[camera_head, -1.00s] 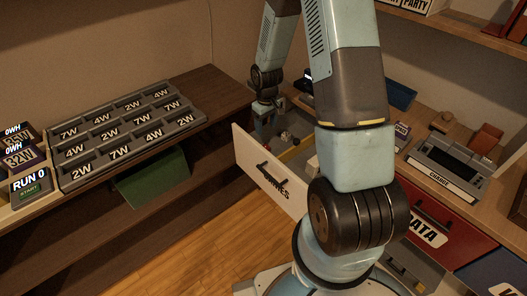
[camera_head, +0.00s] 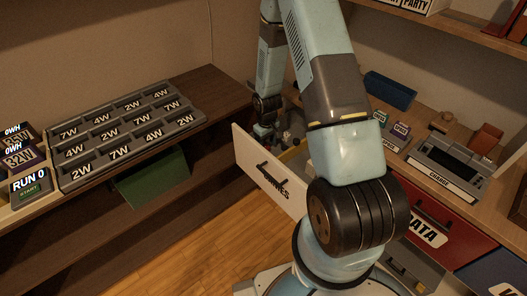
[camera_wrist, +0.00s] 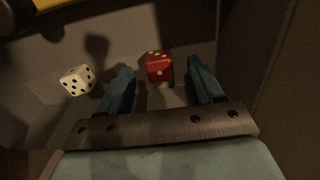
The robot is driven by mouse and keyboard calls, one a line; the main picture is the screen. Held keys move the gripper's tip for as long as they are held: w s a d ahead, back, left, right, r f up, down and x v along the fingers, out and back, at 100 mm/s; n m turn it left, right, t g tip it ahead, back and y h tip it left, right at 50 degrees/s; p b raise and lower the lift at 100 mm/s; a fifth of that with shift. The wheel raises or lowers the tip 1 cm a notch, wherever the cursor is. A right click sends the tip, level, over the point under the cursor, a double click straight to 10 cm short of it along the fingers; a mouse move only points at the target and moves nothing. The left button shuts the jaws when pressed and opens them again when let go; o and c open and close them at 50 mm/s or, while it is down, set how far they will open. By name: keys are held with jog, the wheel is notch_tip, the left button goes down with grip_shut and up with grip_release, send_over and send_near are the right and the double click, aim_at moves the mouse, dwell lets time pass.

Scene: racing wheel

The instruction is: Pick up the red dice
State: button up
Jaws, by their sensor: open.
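The red dice (camera_wrist: 160,67) with white pips lies in the drawer, in the upper middle of the wrist view. My gripper (camera_wrist: 161,80) is open, with one blue finger on each side of the dice in the picture. Whether the fingertips are level with the dice or still above it, I cannot tell. A white dice (camera_wrist: 77,80) with black pips lies left of the left finger. In the head view my gripper (camera_head: 266,133) reaches down into the open drawer (camera_head: 268,172), and its fingers and the red dice are hidden behind the drawer front.
The drawer wall (camera_wrist: 232,50) stands close to the right of the right finger. A yellow edge (camera_wrist: 55,4) shows at the top left of the wrist view.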

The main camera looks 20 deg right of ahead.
jog(key=shift+f, duration=1.2)
jog(key=c, duration=1.1)
jog(key=shift+r, duration=0.1)
